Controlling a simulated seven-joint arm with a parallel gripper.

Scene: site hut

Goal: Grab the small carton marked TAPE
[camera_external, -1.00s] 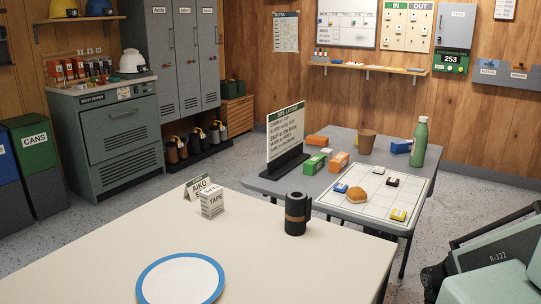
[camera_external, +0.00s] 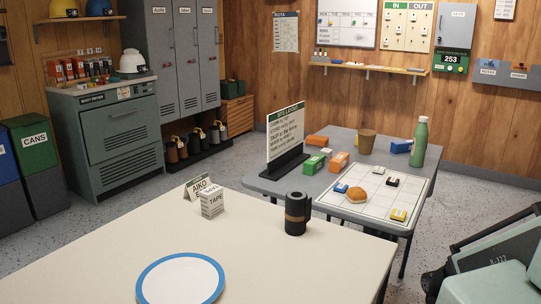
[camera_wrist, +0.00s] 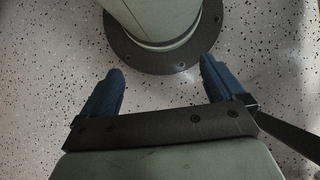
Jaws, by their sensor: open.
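The small white carton marked TAPE (camera_external: 212,203) stands upright on the cream table (camera_external: 120,245), in front of a folded name card reading AIKO (camera_external: 198,187). My gripper (camera_wrist: 160,85) shows in the wrist view with its two blue fingers spread apart and nothing between them. It points down at the speckled floor beside my own round base. The carton does not show in the wrist view. In the external view only part of my arm shows at the lower right, well away from the carton, and the gripper is out of that picture.
A dark cylindrical mug (camera_external: 297,213) stands right of the carton. A blue-rimmed plate (camera_external: 181,279) lies nearer the front. Behind, a grey table (camera_external: 262,185) holds a sign (camera_external: 286,133), small boxes, a brown cup (camera_external: 367,142) and a green bottle (camera_external: 419,142).

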